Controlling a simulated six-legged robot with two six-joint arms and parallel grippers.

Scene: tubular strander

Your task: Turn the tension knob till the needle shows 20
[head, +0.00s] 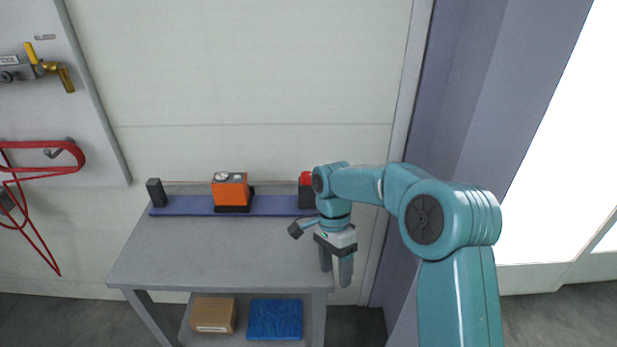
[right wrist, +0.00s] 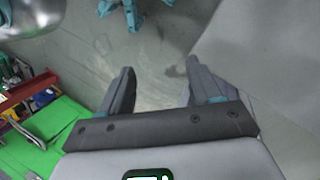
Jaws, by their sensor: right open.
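An orange box (head: 230,190) stands on the blue rail at the back of the grey table in the head view. A small round pale dial (head: 222,176) shows on its top; its needle and numbers are too small to read. I cannot make out the tension knob for certain. My right gripper (head: 336,272) is open and empty, pointing down by the table's right edge, well to the right of and nearer than the orange box. Its two fingers (right wrist: 160,78) show apart in the right wrist view, with floor beyond them. My left gripper is not in view.
The blue rail (head: 275,205) also bears a black block (head: 157,192) at left and a red-topped dark block (head: 305,190) near my right arm. The table top (head: 200,255) is clear. Below are a cardboard box (head: 213,315) and a blue package (head: 275,318).

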